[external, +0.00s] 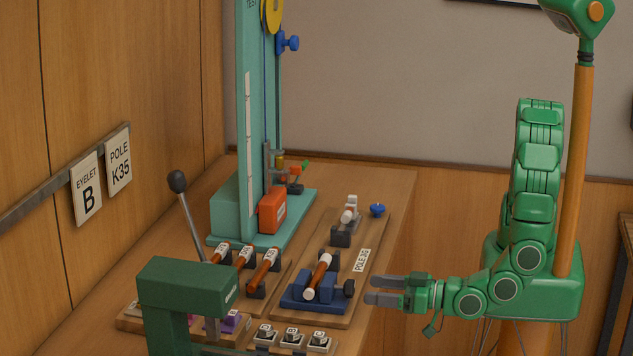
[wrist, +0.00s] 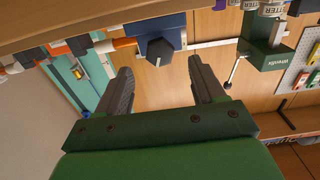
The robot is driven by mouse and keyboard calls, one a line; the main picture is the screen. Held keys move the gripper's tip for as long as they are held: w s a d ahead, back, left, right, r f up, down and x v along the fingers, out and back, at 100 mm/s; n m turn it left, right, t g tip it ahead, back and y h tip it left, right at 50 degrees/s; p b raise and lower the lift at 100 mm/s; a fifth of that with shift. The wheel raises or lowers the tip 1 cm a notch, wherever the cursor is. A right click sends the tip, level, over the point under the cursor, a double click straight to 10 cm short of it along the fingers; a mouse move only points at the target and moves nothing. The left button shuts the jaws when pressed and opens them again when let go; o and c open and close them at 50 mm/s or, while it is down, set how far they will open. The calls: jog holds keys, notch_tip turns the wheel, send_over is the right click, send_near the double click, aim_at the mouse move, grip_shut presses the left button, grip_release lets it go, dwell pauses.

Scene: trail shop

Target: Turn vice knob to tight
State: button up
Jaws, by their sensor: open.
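The blue vice (external: 318,292) sits on a wooden board on the bench, with an orange and white pole (external: 318,276) lying across its jaws. Its dark knob (external: 349,288) is on the vice's right side, facing my gripper (external: 371,290). My gripper is open and empty, just right of the knob, with a small gap. In the wrist view the dark hexagonal knob (wrist: 157,51), with a pale line on it, appears ahead of and between my two fingertips (wrist: 160,70). The blue vice body (wrist: 172,27) shows behind it.
A green press (external: 185,290) stands front left. A tall teal stand (external: 245,130) with an orange block (external: 272,211) is behind. Several poles lie left of the vice. A small blue knob (external: 377,210) is at the bench's far right.

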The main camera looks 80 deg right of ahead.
aim_at(354, 287)
jog(key=shift+w, duration=3.2)
jog(key=c, duration=1)
jog(key=shift+d+m, duration=0.1)
jog(key=shift+m, duration=2.1)
jog(key=o, duration=1)
jog(key=shift+s, duration=0.15)
